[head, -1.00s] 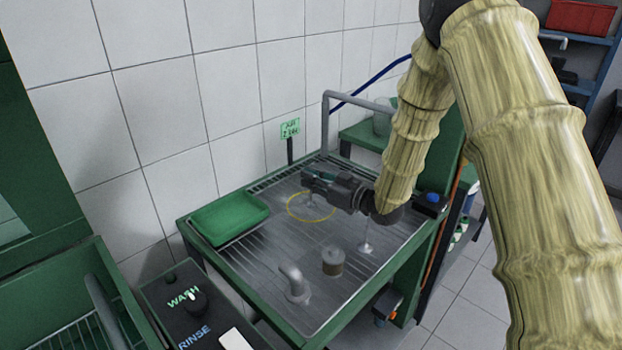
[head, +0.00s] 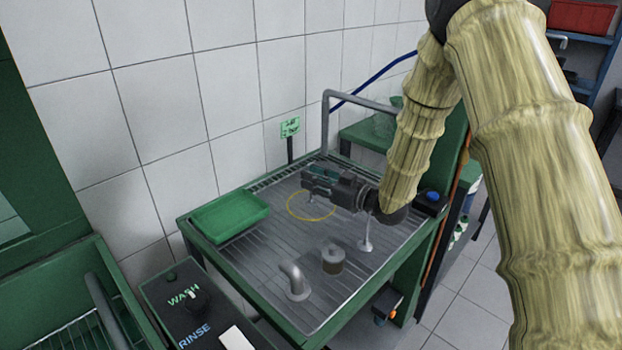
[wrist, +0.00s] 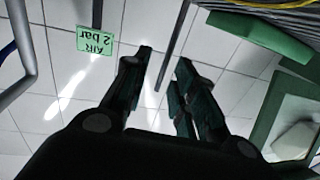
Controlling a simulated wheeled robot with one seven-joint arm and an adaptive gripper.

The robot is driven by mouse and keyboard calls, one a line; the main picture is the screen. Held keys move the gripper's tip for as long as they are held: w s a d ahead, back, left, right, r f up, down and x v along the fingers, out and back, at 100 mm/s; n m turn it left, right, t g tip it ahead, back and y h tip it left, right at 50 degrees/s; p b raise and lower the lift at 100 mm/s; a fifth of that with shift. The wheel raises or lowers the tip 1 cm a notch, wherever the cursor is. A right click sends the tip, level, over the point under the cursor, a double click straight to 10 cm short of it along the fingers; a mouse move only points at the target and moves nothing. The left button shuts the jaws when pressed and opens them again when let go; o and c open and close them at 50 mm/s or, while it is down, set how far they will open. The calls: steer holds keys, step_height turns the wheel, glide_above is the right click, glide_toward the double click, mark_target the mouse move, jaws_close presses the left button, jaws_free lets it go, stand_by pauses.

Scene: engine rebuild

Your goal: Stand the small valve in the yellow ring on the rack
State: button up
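My gripper (head: 312,180) is over the back part of the rack (head: 250,268), just above and behind the yellow ring (head: 311,206), which lies flat on the slats. In the wrist view its two fingers (wrist: 165,60) stand apart. A thin grey rod (wrist: 173,45), possibly the small valve's stem, shows in the gap between them, with no clear contact. The small valve is hard to make out in the head view; a small pale shape (head: 311,196) shows below the fingers near the ring. A larger valve (head: 365,245) stands on its head to the right.
A green tray (head: 230,217) lies at the rack's left. A sign (head: 290,128) on a post and a grey pipe frame (head: 326,125) rise behind.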

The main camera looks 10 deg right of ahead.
steer(key=b+v, duration=0.1)
steer(key=v, duration=1)
stand_by(1.1)
